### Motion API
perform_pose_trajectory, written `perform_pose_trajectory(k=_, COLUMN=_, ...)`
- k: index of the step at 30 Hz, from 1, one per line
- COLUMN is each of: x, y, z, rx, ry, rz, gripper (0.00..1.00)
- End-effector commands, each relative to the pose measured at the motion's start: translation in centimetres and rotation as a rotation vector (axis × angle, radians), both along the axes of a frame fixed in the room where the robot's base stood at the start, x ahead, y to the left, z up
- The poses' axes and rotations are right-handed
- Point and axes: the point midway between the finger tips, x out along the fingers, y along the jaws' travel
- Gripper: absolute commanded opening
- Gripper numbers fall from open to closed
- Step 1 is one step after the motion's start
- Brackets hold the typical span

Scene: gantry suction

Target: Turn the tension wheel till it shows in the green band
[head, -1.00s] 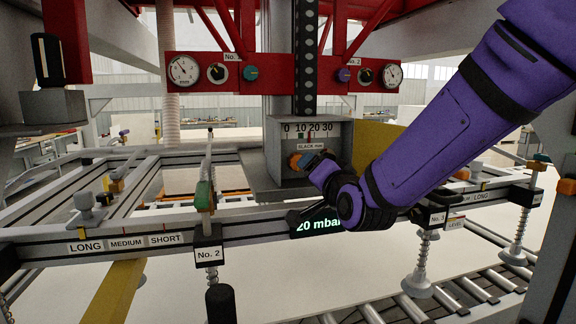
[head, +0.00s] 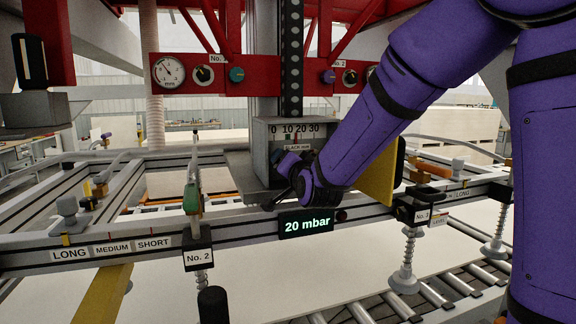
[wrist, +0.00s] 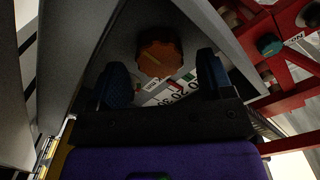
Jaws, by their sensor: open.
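The tension wheel (wrist: 158,57) is an orange ridged knob with a pale line on its face, seen in the wrist view. My gripper (wrist: 163,78) is open, with one blue finger on each side just short of the wheel; I cannot tell if either touches it. In the head view my gripper (head: 284,168) is in front of the grey gauge box (head: 262,140) and hides the wheel. The gauge scale (head: 294,129) reads 0 to 30, with small green and red marks below the numbers. The pointer is too small to read.
A red panel (head: 215,88) with dials and knobs hangs above. A display (head: 306,224) reads 20 mbar below my gripper. A yellow plate (head: 381,178) stands right of my wrist. Suction cups (head: 405,280) on springs hang from the grey beam.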

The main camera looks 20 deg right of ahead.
Motion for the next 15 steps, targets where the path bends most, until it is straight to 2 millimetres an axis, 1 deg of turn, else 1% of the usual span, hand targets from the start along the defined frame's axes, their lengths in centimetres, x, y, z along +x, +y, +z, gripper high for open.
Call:
perform_pose_trajectory(k=4, x=0.79, y=0.0, z=-0.04, rx=-0.001, ry=0.001, rz=0.001, gripper=0.74)
perform_pose_trajectory(k=12, x=0.88, y=0.01, z=-0.02, rx=-0.001, ry=0.0, rz=0.0, gripper=0.74)
perform_pose_trajectory(k=13, x=0.88, y=0.01, z=-0.02, rx=-0.001, ry=0.0, rz=0.0, gripper=0.69)
perform_pose_trajectory(k=14, x=0.88, y=0.01, z=-0.02, rx=-0.001, ry=0.0, rz=0.0, gripper=0.62)
perform_pose_trajectory(k=15, x=0.87, y=0.01, z=-0.02, rx=-0.001, ry=0.0, rz=0.0, gripper=0.53)
